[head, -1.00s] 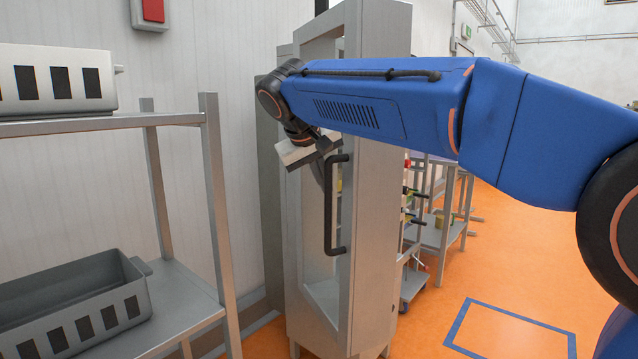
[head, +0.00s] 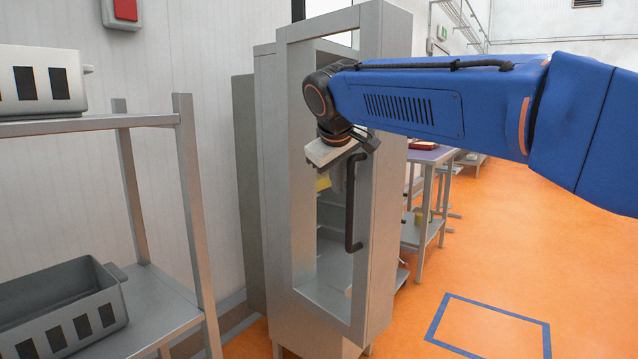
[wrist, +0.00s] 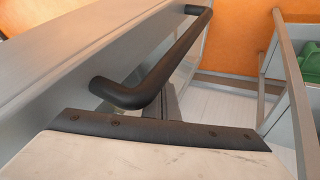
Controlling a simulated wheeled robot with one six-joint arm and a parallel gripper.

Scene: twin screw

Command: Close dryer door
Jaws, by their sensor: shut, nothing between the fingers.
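The dryer is a tall grey metal cabinet, and its door (head: 300,210) is a grey frame around a large window opening. The door carries a long black vertical handle (head: 352,215), which also shows in the wrist view (wrist: 150,75) from close up. My gripper (head: 340,167) is shut and empty in front of the upper part of the door, beside the handle's top end. My arm hides part of the door's upper frame. I cannot tell whether the gripper touches the door or handle, or whether the door is fully seated.
A metal rack (head: 195,200) with a grey bin (head: 60,310) and a white bin (head: 40,75) stands at the left. A table (head: 432,160) stands behind the dryer at the right. The orange floor at the right is open, with a blue outlined square (head: 490,325).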

